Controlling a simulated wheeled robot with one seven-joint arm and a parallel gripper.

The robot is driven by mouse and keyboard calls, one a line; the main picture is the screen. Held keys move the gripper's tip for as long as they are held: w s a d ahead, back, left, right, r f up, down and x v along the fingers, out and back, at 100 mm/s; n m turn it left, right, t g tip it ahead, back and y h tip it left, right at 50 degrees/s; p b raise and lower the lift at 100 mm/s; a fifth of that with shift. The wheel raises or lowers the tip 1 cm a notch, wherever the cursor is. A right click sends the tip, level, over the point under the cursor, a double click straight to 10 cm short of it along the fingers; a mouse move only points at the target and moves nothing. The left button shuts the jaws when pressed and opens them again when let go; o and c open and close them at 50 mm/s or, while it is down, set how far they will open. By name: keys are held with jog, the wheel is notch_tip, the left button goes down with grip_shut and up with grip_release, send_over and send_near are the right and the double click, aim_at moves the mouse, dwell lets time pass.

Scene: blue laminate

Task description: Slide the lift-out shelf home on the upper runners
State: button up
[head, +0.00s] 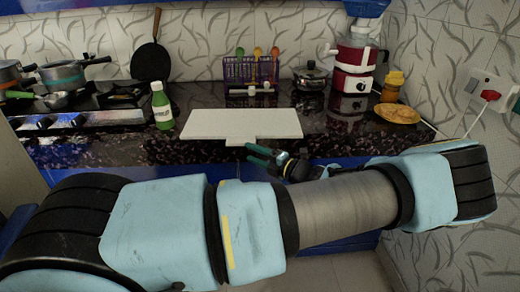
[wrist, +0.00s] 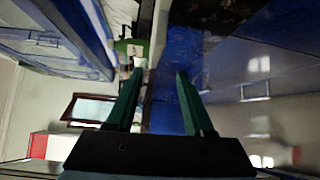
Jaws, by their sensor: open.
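A flat white board with a small tab at its front edge, which looks like the lift-out shelf (head: 241,123), lies on the dark speckled counter (head: 330,135). My gripper (head: 258,154) is just in front of the counter's edge, close below the tab, with its green fingers pointing left. In the wrist view the two green fingers of my gripper (wrist: 160,73) are apart, with nothing held between them. Whether a finger touches the tab cannot be told. I cannot make out the upper runners in either view.
A green bottle (head: 161,107) stands just left of the board. A purple rack (head: 250,72), a lidded pot (head: 311,76), a red-and-white appliance (head: 353,70) and a plate of food (head: 397,113) stand behind and right. The stove (head: 80,112) is at left.

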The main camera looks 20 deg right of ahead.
aim_at(232, 137)
jog(key=shift+m+t+h, duration=0.3)
jog(key=shift+m+t, duration=0.3)
jog(key=shift+m, duration=0.2)
jog(key=x, duration=0.3)
jog(key=b+x, duration=0.1)
jog(key=x, duration=0.2)
jog(key=d+b+x, duration=0.1)
jog(key=x, duration=0.2)
jog(key=shift+w+a+r, duration=0.1)
jog(key=shift+w+r, duration=0.15)
jog(key=shift+w, duration=0.45)
grip_shut()
jog(key=shift+r, duration=0.15)
jog(key=shift+r+p, duration=2.1)
jog(key=shift+r, duration=0.35)
